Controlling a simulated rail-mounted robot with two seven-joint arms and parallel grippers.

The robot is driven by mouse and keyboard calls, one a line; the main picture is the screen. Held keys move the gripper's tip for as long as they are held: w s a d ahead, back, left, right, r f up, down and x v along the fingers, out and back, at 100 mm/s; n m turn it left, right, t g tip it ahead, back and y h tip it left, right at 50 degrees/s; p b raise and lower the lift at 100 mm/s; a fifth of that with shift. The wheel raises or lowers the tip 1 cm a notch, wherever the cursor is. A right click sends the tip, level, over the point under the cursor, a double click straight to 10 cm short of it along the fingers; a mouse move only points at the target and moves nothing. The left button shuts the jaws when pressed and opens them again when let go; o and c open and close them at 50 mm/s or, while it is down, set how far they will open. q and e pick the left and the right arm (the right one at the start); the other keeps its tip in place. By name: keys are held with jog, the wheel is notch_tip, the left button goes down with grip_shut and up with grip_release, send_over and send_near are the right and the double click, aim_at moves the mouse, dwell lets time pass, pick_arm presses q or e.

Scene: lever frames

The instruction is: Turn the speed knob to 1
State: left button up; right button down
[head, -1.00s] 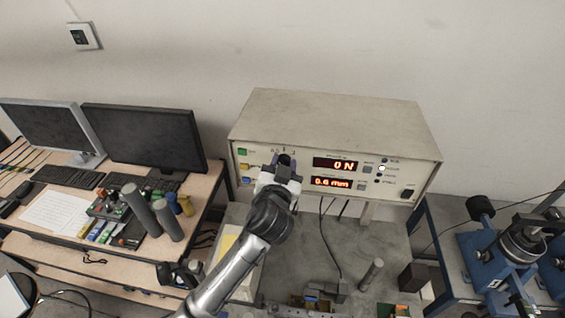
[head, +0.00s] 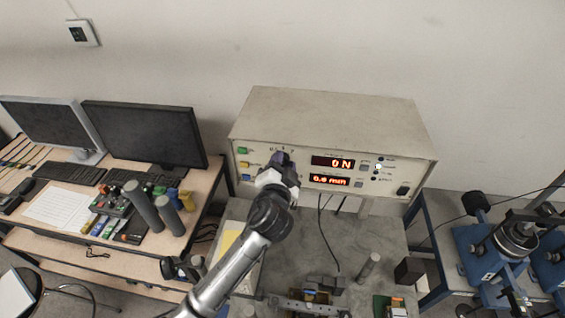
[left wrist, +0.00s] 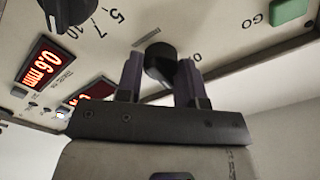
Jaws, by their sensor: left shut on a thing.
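The control box (head: 320,115) is a beige case with displays and buttons on its front. My left gripper (head: 283,160) is at the left part of that front, below small scale marks. In the left wrist view, my left gripper (left wrist: 160,82) has its two purple-grey fingers on either side of a round black knob (left wrist: 160,62), shut on it. A "0" shows beside this knob; its name label is not readable, and the fingers hide part of it. A second black knob (left wrist: 70,10) with digits around it is at the upper left. My right gripper is not in view.
Red displays read "ON" (head: 333,162) and "0.6 mm" (head: 329,181). A green GO button (left wrist: 290,11) is on the panel near the held knob. A desk with monitors (head: 145,135) is at the left; blue machinery (head: 490,255) stands at the right.

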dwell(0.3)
pick_arm(q)
jog(key=o, duration=0.9)
jog(key=shift+s+a+b, duration=0.35)
jog(key=shift+s+b, duration=0.25)
jog(key=shift+s, duration=1.65)
jog(key=shift+s+a+b, duration=0.4)
jog(key=shift+s+b, duration=0.2)
jog(key=shift+s, duration=1.7)
jog(key=shift+s+a+b, duration=0.35)
jog(key=shift+s+b, duration=0.25)
jog(key=shift+s, duration=1.65)
